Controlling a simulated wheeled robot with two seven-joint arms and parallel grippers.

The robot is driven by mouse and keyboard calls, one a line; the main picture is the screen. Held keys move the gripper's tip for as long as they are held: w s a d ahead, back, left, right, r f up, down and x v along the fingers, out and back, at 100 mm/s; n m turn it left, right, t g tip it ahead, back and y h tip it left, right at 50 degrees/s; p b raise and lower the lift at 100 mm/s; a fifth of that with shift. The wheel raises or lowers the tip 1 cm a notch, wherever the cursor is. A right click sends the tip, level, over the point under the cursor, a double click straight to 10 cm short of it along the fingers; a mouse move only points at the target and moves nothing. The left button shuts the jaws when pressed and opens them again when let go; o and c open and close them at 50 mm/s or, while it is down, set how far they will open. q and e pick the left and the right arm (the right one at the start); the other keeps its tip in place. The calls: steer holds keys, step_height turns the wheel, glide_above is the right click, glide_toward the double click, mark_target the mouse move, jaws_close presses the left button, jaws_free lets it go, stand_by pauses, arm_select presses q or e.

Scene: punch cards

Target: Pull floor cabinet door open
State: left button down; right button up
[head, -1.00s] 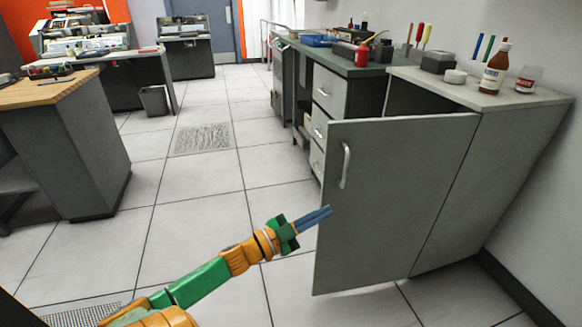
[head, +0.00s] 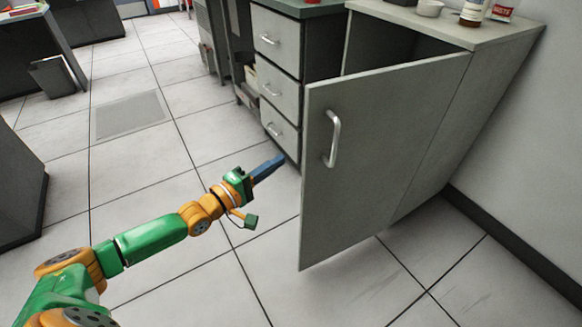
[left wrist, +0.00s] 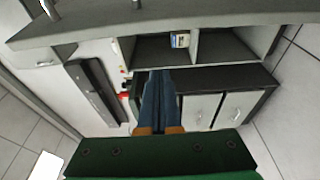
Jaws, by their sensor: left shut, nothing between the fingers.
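The grey floor cabinet door (head: 400,150) stands ajar, swung out from its cabinet (head: 450,120), with a dark gap behind its top edge. Its silver bar handle (head: 333,138) is on the outer face near the free edge. My left gripper (head: 280,160) is shut and empty. In the head view its blue fingertips appear just left of the door's free edge, apart from the handle; whether they touch the door I cannot tell. The shut blue fingers (left wrist: 157,100) also show in the left wrist view, pointing toward shelves and drawers. My right gripper is not in view.
A cabinet with several drawers (head: 275,75) stands left of the open door. Bottles and a bowl (head: 430,8) sit on the countertop. A wall (head: 530,150) closes the right side. The tiled floor (head: 150,175) between the furniture is clear. A bin (head: 58,80) stands far left.

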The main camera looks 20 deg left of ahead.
arm_select(q)
steer(key=d+p, duration=0.1)
steer(key=d, duration=0.1)
steer(key=w+d+p, duration=0.1)
steer(key=d, duration=0.1)
steer(key=shift+d, duration=0.25)
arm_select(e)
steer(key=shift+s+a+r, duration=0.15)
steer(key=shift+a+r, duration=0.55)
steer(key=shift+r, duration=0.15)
